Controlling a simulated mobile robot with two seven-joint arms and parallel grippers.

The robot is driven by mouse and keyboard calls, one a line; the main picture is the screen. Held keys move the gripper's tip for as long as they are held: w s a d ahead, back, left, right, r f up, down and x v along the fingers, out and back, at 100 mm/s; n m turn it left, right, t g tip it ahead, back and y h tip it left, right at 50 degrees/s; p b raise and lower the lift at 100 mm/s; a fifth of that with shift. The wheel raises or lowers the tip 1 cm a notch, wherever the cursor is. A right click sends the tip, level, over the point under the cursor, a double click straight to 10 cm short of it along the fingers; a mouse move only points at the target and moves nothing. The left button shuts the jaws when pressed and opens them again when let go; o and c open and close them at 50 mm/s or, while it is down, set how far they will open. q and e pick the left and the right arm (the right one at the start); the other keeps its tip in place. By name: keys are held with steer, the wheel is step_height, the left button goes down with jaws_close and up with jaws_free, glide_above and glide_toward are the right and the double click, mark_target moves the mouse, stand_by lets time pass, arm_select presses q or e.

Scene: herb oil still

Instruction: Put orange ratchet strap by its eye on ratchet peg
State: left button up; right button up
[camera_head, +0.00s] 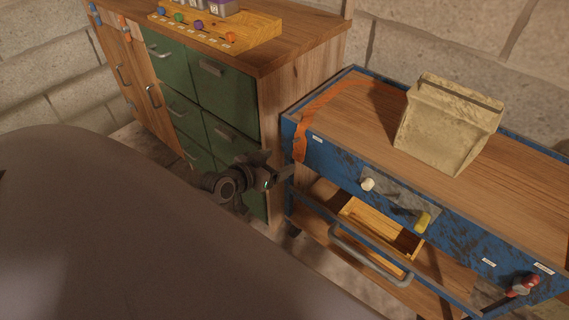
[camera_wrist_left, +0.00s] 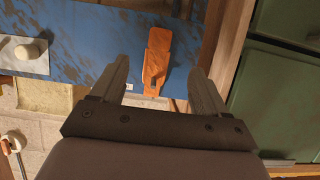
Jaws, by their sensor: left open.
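The orange ratchet strap (camera_head: 300,140) lies across the left end of the blue cart's top and hangs over its front face. In the left wrist view, which is upside down, its hanging end (camera_wrist_left: 157,55) shows against the blue panel, with a dark slot or fitting on it. My left gripper (camera_head: 279,169) is open and empty, just in front of and below the strap's end. In the left wrist view its fingers (camera_wrist_left: 160,75) appear on either side of the strap, apart from it. I cannot tell which part is the ratchet peg. My right gripper is not in view.
A green-drawered cabinet (camera_head: 228,95) stands close on the left. A red-handled item (camera_head: 523,285) is at right.

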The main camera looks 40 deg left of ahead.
mark_target(298, 152)
arm_select(q)
steer(key=shift+b+x, duration=1.05)
steer(key=shift+x, duration=2.6)
steer(key=shift+r, duration=0.1)
steer(key=c, duration=1.1)
steer(key=shift+c, duration=0.2)
steer(key=shift+r+p, duration=0.35)
steer(key=shift+p, duration=0.05)
steer(key=shift+f+p+v, duration=0.15)
steer(key=shift+p+v, duration=0.3)
steer(key=shift+v, duration=0.25)
steer(key=shift+f+p+v, duration=0.15)
steer(key=shift+p+v, duration=0.25)
steer(key=shift+v, duration=0.3)
steer(key=shift+s, duration=0.2)
